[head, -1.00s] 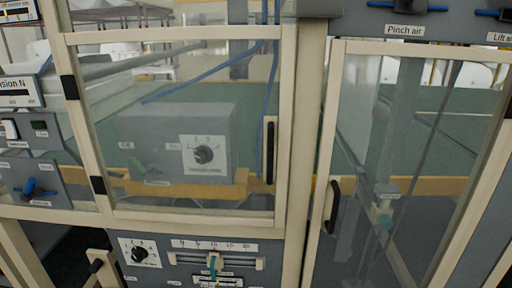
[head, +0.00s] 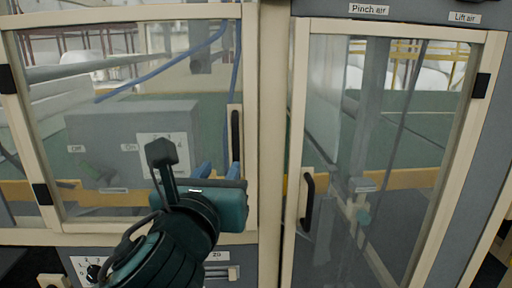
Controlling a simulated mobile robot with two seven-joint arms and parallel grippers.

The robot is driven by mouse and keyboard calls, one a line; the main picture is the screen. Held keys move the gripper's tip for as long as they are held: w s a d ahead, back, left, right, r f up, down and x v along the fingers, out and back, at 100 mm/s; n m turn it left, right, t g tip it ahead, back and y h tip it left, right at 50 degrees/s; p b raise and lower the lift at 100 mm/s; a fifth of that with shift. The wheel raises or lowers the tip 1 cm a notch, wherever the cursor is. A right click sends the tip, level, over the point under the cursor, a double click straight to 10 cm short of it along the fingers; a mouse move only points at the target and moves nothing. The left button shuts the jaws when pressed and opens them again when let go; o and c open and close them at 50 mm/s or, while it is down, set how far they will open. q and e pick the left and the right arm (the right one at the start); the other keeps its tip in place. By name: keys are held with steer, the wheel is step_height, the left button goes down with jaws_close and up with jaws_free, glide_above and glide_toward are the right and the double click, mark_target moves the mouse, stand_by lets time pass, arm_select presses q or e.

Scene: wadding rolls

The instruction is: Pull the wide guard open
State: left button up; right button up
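The wide guard (head: 130,12) is the left of two framed clear doors in the head view and looks shut. Its black hinges sit on its left side, and its upright black handle (head: 235,134) is on its right frame post. My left gripper (head: 218,171) is in front of this guard's lower right part, just below and left of the handle. Whether a fingertip touches the handle or frame cannot be told. The gripper's body hides part of the guard's lower frame. My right gripper is not in view.
A narrower guard (head: 395,28) with a black handle (head: 308,200) stands to the right, past a cream post (head: 271,130). A grey box (head: 110,130) shows behind the wide guard. A panel with a dial (head: 92,272) and slider lies below it.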

mark_target(235, 143)
arm_select(q)
steer(key=x, duration=0.8)
steer(key=p+x, duration=0.1)
steer(key=x, duration=0.4)
steer(key=shift+a+r, duration=0.1)
steer(key=shift+r, duration=0.2)
steer(key=shift+c, duration=0.2)
jaws_close()
